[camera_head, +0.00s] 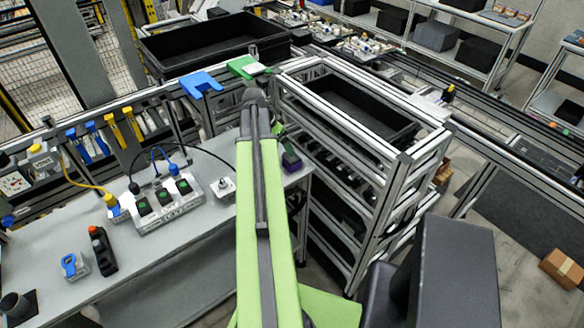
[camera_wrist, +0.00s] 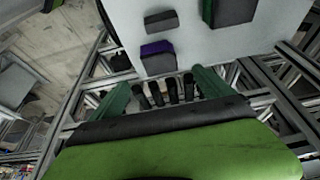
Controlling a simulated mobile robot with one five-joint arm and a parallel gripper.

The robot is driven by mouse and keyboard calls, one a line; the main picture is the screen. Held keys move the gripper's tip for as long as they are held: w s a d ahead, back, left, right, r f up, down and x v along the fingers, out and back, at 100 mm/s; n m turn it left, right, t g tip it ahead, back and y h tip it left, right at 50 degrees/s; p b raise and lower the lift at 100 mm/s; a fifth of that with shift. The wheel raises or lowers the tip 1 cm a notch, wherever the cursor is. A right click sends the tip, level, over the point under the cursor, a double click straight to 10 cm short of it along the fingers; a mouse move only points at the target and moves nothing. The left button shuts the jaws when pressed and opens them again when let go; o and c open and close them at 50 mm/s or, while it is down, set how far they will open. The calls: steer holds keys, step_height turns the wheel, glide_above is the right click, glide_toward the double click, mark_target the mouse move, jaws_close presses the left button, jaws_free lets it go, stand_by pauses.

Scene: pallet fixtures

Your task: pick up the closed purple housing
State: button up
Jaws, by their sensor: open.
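The purple housing (camera_head: 291,160) is a small block, dark with purple on it, at the right end of the grey workbench (camera_head: 160,280), just right of my arm in the head view. In the wrist view the purple housing (camera_wrist: 157,48) shows a purple face above a grey face, near the edge of the light bench top. My gripper (camera_wrist: 162,88) has its two green fingers spread apart with the housing ahead of their tips, not between them. In the head view my arm hides most of the gripper. Whether the housing is closed is too small to tell.
A grey block (camera_wrist: 161,21) and a larger dark-topped block (camera_wrist: 233,12) lie near the housing. A metal frame rack (camera_head: 345,140) stands right of the bench. A grey fixture with green-marked pockets (camera_head: 165,205) and cables is on the bench to the left.

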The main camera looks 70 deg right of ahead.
mark_target(291, 159)
steer(key=b+x, duration=0.4)
steer(key=x, duration=0.2)
steer(key=shift+f, duration=0.3)
steer(key=shift+d+f+b, duration=0.1)
steer(key=shift+d+b, duration=0.05)
steer(key=shift+b, duration=0.2)
steer(key=b+x, duration=0.4)
steer(key=x, duration=0.1)
steer(key=shift+s+f+b, duration=0.1)
steer(key=shift+b, duration=0.3)
steer(key=shift+r, duration=0.2)
steer(key=shift+c, duration=0.3)
steer(key=c, duration=1.5)
